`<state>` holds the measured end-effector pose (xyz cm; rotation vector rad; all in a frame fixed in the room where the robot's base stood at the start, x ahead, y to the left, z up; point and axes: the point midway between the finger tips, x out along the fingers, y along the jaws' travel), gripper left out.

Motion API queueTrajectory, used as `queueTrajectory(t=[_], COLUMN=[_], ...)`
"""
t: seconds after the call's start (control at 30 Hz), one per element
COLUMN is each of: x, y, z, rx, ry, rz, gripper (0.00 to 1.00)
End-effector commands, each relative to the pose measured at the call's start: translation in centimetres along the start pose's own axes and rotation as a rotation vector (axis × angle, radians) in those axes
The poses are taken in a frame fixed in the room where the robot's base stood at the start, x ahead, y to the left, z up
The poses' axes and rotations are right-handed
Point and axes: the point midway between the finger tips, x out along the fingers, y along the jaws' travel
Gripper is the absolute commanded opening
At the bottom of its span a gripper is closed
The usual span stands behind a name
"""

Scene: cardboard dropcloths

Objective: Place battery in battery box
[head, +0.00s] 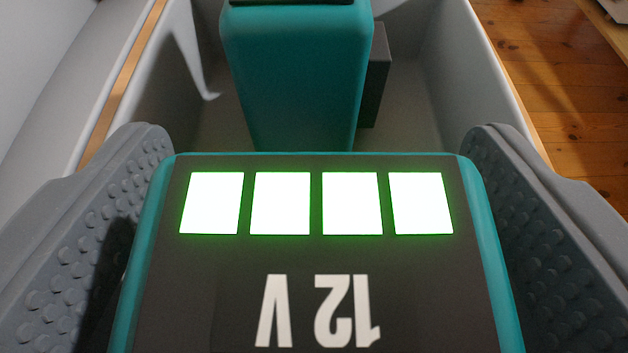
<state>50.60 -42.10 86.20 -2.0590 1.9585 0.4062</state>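A battery (318,250) with a dark face, teal edges, lit white squares rimmed in green and an upside-down "12 V" fills the lower middle of the head view. My gripper (318,150) is shut on it, with one grey studded finger along each side. The grey battery box (450,80) lies beyond the held battery, with its open inside and side walls showing. A second teal battery (295,80) stands inside the box. The held battery hides the near part of the box, and I cannot tell its height above the floor of the box.
A dark grey block (375,75) stands in the box just right of the second battery. Free box floor shows on both sides of that battery. A wooden plank floor (560,80) lies outside the box on the right, and a pale surface (60,90) on the left.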

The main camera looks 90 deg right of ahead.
Motion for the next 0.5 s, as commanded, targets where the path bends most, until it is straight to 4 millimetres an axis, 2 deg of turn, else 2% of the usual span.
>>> queueTrajectory(t=[0.2, 0.27, 0.5], x=[-0.1, -0.7, -5.1], y=[0.0, 0.0, -0.1], z=[-0.2, -0.3, -0.3], rx=[0.001, 0.000, -0.004], ry=[0.000, 0.000, -0.002], rz=[0.000, -0.001, -0.005], gripper=[0.78, 0.78, 0.78])
